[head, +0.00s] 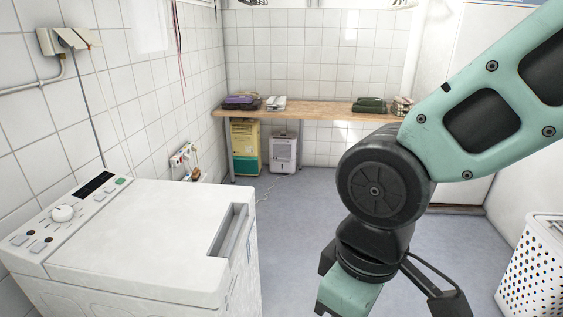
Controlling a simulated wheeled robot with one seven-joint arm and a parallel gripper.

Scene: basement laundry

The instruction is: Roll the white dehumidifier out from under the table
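The white dehumidifier (283,153) stands upright on the floor under the wooden table (312,113) at the far wall. Its front faces me, with a dark panel in the upper part. A pale cord (272,187) runs from it along the floor to the left. My gripper (392,290) is at the bottom of the head view, right of centre, close to the camera and far from the dehumidifier. Its fingertips are cut off or hidden, so I cannot tell whether it is open. Nothing is seen held in it.
A yellow-green unit (245,148) stands just left of the dehumidifier, beside the table leg. A white washing machine (140,230) fills the near left. A white laundry basket (535,265) is at right. The blue-grey floor (300,215) between is clear except for the cord.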

